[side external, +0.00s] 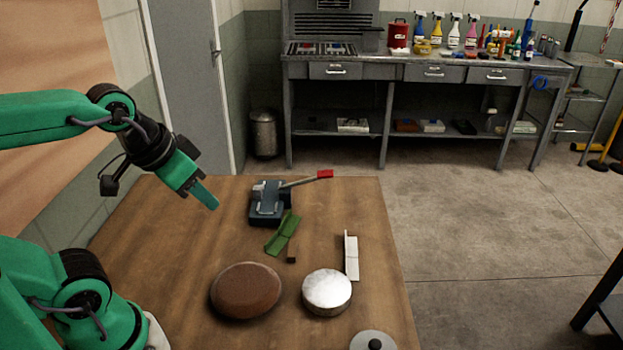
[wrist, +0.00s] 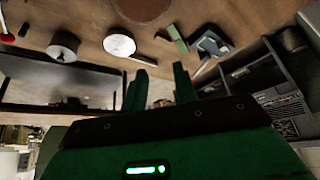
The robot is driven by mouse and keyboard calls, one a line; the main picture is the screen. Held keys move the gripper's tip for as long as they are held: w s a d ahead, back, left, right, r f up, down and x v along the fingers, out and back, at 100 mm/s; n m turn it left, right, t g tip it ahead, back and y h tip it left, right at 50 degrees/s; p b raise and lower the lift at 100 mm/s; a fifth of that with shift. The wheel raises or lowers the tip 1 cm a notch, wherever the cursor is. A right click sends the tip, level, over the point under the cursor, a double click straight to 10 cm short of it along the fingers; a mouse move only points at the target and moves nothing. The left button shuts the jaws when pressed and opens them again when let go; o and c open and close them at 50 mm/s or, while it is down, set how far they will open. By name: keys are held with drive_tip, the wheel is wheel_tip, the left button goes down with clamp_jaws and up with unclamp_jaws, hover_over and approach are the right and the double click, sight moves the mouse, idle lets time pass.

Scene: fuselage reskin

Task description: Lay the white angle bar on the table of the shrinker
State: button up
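The white angle bar (side external: 352,258) lies on the wooden table near its right edge, beside the silver disc. My gripper (side external: 213,205) hangs above the table, left of the shrinker and well away from the bar. In the wrist view its two fingers (wrist: 160,69) are apart with nothing between them.
A green angle piece (side external: 283,235) and a small dark block (side external: 291,260) lie in front of the shrinker. A brown rounded pad (side external: 246,290), the silver disc (side external: 327,291) and a grey knobbed disc (side external: 373,341) sit nearer. The table's left part (side external: 160,250) is clear.

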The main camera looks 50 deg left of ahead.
drive_tip(key=shift+w, duration=0.1)
drive_tip(key=m+g, duration=0.6)
drive_tip(key=m, duration=2.2)
hover_over(346, 261)
wheel_tip(346, 261, down, 16)
drive_tip(key=shift+f, duration=3.95)
clamp_jaws()
